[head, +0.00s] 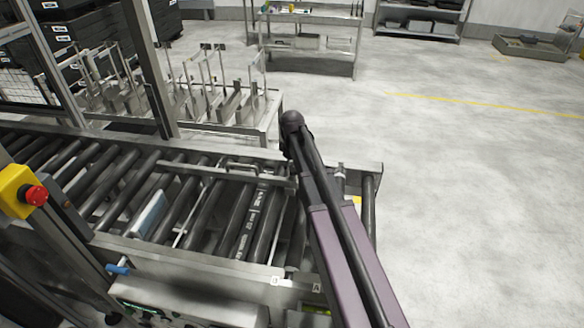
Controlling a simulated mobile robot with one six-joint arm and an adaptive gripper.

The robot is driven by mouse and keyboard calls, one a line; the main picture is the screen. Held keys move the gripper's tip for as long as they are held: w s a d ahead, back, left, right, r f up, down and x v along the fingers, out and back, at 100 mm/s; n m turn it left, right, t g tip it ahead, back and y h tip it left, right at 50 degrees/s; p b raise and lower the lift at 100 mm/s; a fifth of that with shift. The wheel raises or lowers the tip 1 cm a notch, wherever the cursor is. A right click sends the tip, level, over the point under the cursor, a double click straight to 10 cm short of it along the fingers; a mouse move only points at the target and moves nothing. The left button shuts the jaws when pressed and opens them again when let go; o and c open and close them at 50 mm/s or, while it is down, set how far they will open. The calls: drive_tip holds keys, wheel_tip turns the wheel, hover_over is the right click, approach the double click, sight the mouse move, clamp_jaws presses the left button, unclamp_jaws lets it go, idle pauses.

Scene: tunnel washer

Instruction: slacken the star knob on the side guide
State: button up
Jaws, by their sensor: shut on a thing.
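My arm reaches from the lower right over the roller conveyor (216,216). Its dark far end is above the right part of the rollers, near the right end of a pale metal bar. This bar (215,172) runs across the rollers and looks like the side guide. My gripper's fingers do not show; the arm's own end and links hide that spot. I cannot make out the star knob; it may be behind my arm.
A blue-white flat item (149,213) lies among the rollers at left. A red stop button (36,195) on a yellow box is at the left edge. A metal rack with upright posts (205,100) stands behind the conveyor. Open floor (460,190) lies to the right.

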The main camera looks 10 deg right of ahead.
drive_tip(key=n, duration=0.5)
idle(0.4)
drive_tip(key=o, duration=1.1)
drive_tip(key=shift+o, duration=0.2)
drive_tip(key=shift+m, duration=0.4)
